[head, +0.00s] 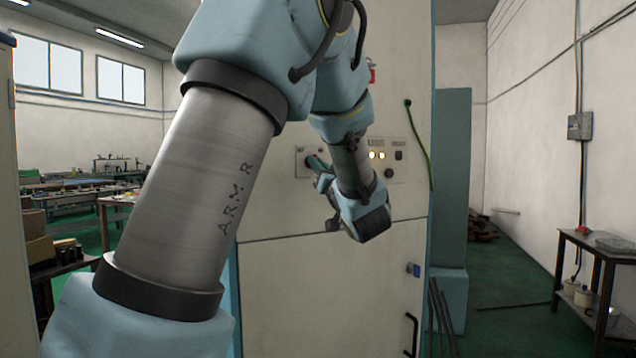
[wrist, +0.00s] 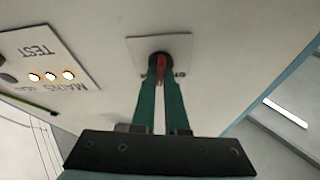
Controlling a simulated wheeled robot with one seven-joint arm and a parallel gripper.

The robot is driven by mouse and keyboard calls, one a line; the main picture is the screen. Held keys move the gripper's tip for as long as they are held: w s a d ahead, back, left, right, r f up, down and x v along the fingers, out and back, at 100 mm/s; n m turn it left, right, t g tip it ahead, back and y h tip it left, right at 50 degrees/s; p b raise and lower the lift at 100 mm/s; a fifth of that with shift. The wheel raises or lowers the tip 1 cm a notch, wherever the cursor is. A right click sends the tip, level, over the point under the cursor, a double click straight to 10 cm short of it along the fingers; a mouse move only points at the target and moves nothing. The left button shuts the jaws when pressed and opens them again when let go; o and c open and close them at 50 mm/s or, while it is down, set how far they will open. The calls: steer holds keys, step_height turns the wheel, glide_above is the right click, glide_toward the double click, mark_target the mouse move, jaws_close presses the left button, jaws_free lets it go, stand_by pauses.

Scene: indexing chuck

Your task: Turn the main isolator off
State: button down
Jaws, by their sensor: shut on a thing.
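The main isolator is a rotary switch with a red handle (wrist: 161,68) on a dark round base, set on a pale square plate (wrist: 137,46) on the cabinet front. In the head view the plate (head: 302,171) shows at the cabinet's upper left, and my gripper hides most of the switch. My gripper (wrist: 161,75) has two green fingers, one on each side of the red handle, shut on it. In the head view my gripper (head: 312,162) reaches the plate from the right. The handle's exact angle is hard to tell.
A panel (wrist: 48,68) marked MAINS and TEST has lit yellow-white lamps. It also shows right of my forearm in the head view (head: 385,170). Below, the cabinet door (head: 320,290) has a black handle (head: 410,335) and a blue lock (head: 413,270). A green cable (head: 420,140) hangs at the right.

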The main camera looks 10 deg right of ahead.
steer(key=n+g+y+b, duration=0.1)
steer(key=n+y+b, duration=0.1)
steer(key=n+b, duration=0.1)
steer(key=n+y+b, duration=0.2)
steer(key=n+b, duration=0.1)
steer(key=n, duration=0.1)
steer(key=n+g+y+b, duration=0.1)
steer(key=n+b, duration=0.2)
steer(key=n, duration=0.1)
steer(key=shift+d+f+g+y+b, duration=0.1)
steer(key=shift+g+y+b, duration=0.2)
steer(key=shift+y+b, duration=0.1)
steer(key=shift+n, duration=0.5)
steer(key=c, duration=0.9)
jaws_free()
steer(key=shift+c, duration=0.2)
steer(key=b+v, duration=0.2)
steer(key=v, duration=0.8)
steer(key=shift+s+d+b, duration=0.25)
steer(key=shift+s+b, duration=0.05)
steer(key=shift+b, duration=0.1)
